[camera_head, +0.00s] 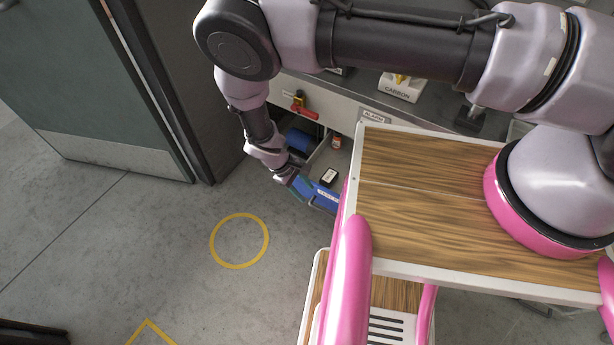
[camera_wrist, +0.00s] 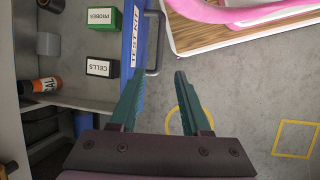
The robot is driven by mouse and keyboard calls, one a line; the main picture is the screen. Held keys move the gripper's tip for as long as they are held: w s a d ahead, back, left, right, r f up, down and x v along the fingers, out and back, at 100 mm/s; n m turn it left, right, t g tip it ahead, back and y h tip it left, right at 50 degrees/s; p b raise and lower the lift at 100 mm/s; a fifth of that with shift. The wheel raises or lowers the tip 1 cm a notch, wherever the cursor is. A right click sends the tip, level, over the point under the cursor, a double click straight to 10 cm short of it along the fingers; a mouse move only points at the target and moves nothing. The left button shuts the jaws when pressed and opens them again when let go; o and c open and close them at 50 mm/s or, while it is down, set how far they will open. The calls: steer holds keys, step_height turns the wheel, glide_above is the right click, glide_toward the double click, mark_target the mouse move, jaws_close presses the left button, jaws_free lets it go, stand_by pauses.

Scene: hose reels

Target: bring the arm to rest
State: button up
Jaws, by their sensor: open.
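My arm reaches from the right across the top of the head view and bends down at the left. My gripper (camera_head: 290,181) is at its end, beside the blue front of an open drawer (camera_head: 327,200). In the wrist view my gripper (camera_wrist: 160,82) has its two green fingers apart with only floor between them. The left finger overlaps the lower end of the blue drawer front (camera_wrist: 133,45) in the picture; I cannot tell if they touch. The drawer's grey bar handle (camera_wrist: 155,45) stands beyond the fingertips, with nothing gripping it.
In the drawer are a green-and-white PROBES box (camera_wrist: 103,18), a black-and-white CELLS box (camera_wrist: 100,67), an orange-and-black cylinder (camera_wrist: 40,87) and grey rolls. My wood-topped base is at right. Open floor with a yellow circle (camera_head: 239,241) lies left, near a grey-green door (camera_head: 90,90).

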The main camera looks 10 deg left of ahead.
steer(key=w+a+r+m+y, duration=0.15)
steer(key=w+r, duration=0.25)
steer(key=r, duration=0.4)
steer(key=w+a+r+m+g+y, duration=0.1)
steer(key=w+r+m, duration=0.1)
steer(key=w+r, duration=0.45)
steer(key=w+a+r+m+y, duration=0.1)
steer(key=w+r+m, duration=0.1)
steer(key=r, duration=0.7)
steer(key=w+d+r+m+y, duration=0.1)
steer(key=w+d+r, duration=0.2)
steer(key=r, duration=0.5)
steer(key=w+d+r+m+y, duration=0.1)
steer(key=w+d+r+m, duration=0.2)
steer(key=r, duration=0.5)
steer(key=w+d+r+y, duration=0.1)
steer(key=w+d+r, duration=0.25)
steer(key=r, duration=0.45)
steer(key=s+d+r+m+t+y, duration=0.2)
steer(key=d+r+m+t, duration=0.15)
steer(key=d+r, duration=1.3)
steer(key=s+d+r+m+t, duration=0.2)
steer(key=s+d+r, duration=0.2)
steer(key=s+d, duration=0.3)
steer(key=s+d+r+m+t+h, duration=0.1)
steer(key=s+d+r+m+t, duration=0.1)
steer(key=s+d+r, duration=0.2)
steer(key=s+d, duration=0.2)
steer(key=shift+s+d+m, duration=0.35)
steer(key=shift+s+m, duration=0.05)
